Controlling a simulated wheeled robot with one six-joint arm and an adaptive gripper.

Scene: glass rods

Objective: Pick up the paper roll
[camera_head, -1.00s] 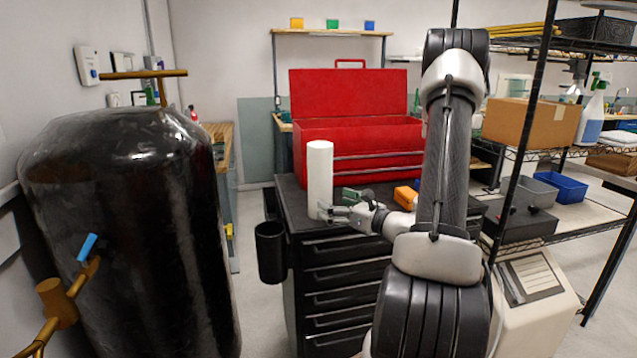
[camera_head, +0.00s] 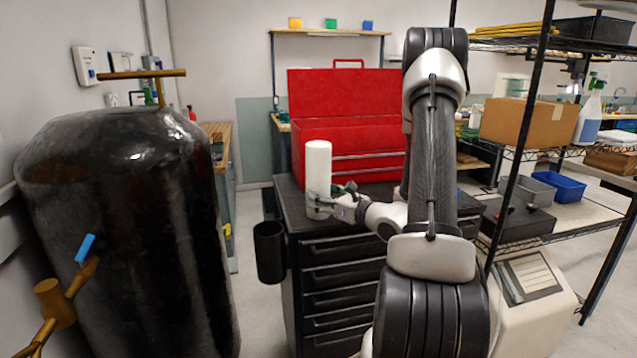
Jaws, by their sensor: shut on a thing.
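The paper roll (camera_head: 318,166) is a tall white cylinder. It stands upright at the front left of the dark top of the tool cabinet (camera_head: 345,257). My gripper (camera_head: 321,203) reaches in from the right and is shut on the lower part of the roll. Its fingers cover part of the roll near the base. I cannot tell whether the roll's bottom touches the cabinet top.
An open red toolbox (camera_head: 352,142) stands behind the roll. A black bin (camera_head: 270,252) hangs at the cabinet's left side. A large black tank (camera_head: 125,235) fills the left. A wire shelf with a cardboard box (camera_head: 522,121) is at right.

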